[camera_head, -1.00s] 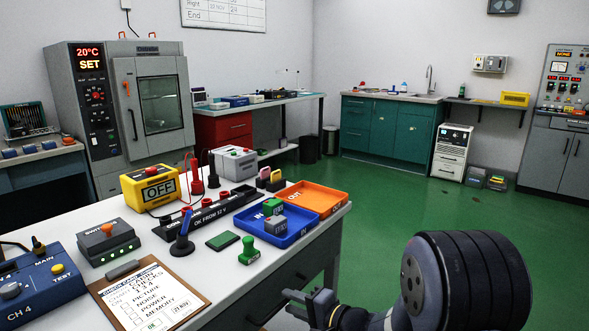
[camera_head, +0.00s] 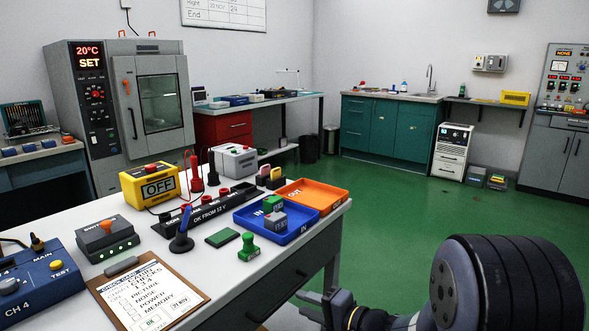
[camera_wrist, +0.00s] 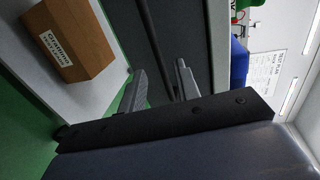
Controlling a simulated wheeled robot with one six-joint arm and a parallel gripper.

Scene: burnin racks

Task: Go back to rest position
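My gripper (camera_head: 308,303) is beside the front right side of the white workbench (camera_head: 213,277), low and apart from it, with my arm reaching in from the lower right. In the wrist view my gripper (camera_wrist: 160,70) has its two grey fingers spread with an empty gap between them. Behind the fingers is the dark side of the bench. No object is held.
The bench carries a blue IN tray (camera_head: 291,236), an orange OUT tray (camera_head: 325,197), a green stamp (camera_head: 248,250) and a clipboard (camera_head: 185,300). A cardboard box (camera_wrist: 75,38) shows in the wrist view. Open green floor (camera_head: 390,215) lies right of the bench.

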